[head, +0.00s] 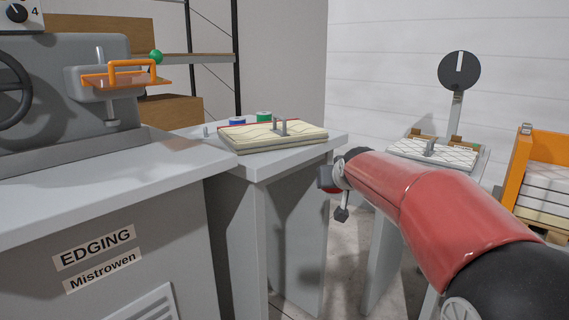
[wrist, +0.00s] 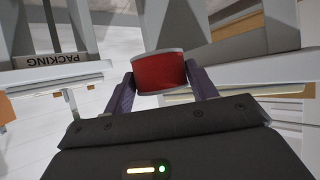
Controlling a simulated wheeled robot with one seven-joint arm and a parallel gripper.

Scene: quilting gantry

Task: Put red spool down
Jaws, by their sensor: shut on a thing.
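The red spool (wrist: 160,72) is between the two fingers of my gripper (wrist: 162,84) in the wrist view, with its pale rims at top and bottom. My gripper is shut on it. In the head view my gripper (head: 331,180) is beside the right front edge of the middle table (head: 290,164), below the level of its top, and the spool is mostly hidden there. A blue spool (head: 237,121) and a green spool (head: 264,117) stand at the back of that table. A small bare peg (head: 206,131) stands left of the blue spool.
A quilted pad (head: 270,138) with a metal handle covers much of the middle table. The edging machine (head: 70,90) stands on the left counter (head: 110,179). At right are another table with a quilted pad (head: 435,151) and an orange crate (head: 520,165).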

